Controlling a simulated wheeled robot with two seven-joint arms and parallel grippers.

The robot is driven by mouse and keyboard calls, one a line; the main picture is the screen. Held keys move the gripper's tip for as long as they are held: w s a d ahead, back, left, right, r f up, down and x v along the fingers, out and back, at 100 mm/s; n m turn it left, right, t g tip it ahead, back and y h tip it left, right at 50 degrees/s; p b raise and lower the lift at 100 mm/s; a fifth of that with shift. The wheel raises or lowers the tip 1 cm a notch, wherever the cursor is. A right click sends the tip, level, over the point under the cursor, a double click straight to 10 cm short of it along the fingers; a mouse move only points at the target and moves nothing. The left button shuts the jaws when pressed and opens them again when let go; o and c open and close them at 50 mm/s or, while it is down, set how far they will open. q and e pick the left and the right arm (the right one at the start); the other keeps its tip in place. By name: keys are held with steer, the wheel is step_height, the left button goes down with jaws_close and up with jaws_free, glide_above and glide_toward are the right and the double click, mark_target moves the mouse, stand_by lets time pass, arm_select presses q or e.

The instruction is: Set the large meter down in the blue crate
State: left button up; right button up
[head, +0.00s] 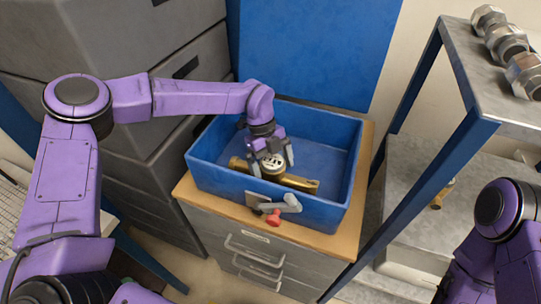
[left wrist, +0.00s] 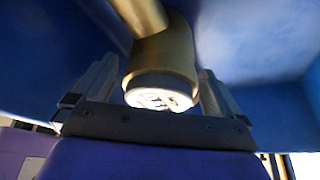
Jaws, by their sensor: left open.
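The large meter (head: 300,183) is a brass body with a pipe end on each side and a round white dial. It lies inside the blue crate (head: 203,170), near the crate's front wall. My left gripper (head: 272,165) reaches down into the crate with its fingers on either side of the dial. In the left wrist view the meter's dial (left wrist: 160,98) sits between the two fingers, with gaps beside it, so the gripper is open. The meter's underside is hidden. Of my right arm only upper links show at the lower right; its gripper is out of view.
The crate stands on a wood-topped drawer cabinet (head: 250,232). A metal rack (head: 470,105) with several hex fittings stands at the right. The crate's right side is free.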

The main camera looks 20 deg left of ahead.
arm_select(q)
steer(key=b+v, duration=0.2)
steer(key=v, duration=0.9)
steer(key=shift+b, duration=0.4)
